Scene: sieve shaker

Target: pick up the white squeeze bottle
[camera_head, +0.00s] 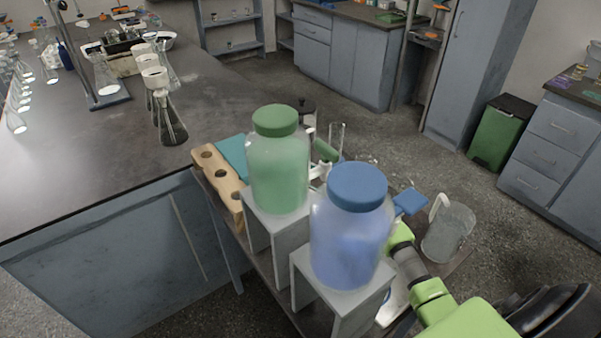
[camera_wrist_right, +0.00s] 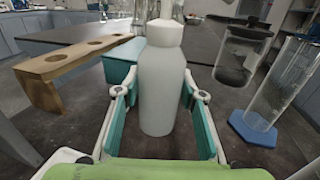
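The white squeeze bottle (camera_wrist_right: 162,92) stands upright in the middle of the right wrist view, with a white cap on top. My right gripper (camera_wrist_right: 160,78) is open, with one teal-padded finger on each side of the bottle. The fingertips are close to its sides, and gaps show between the bottle and the nearer parts of the fingers. In the head view my right arm reaches in from the lower right behind the blue-lidded jar (camera_head: 350,225). That jar hides much of the area around the gripper, and I cannot make out the bottle there. My left gripper is not in view.
A green-lidded jar (camera_head: 278,165) and the blue-lidded jar stand on grey risers. A wooden rack with holes (camera_wrist_right: 70,62) and a teal block (camera_wrist_right: 121,62) lie left of the bottle. A glass cylinder with a blue base (camera_wrist_right: 254,128) stands right. A clear beaker (camera_head: 447,235) is near my arm.

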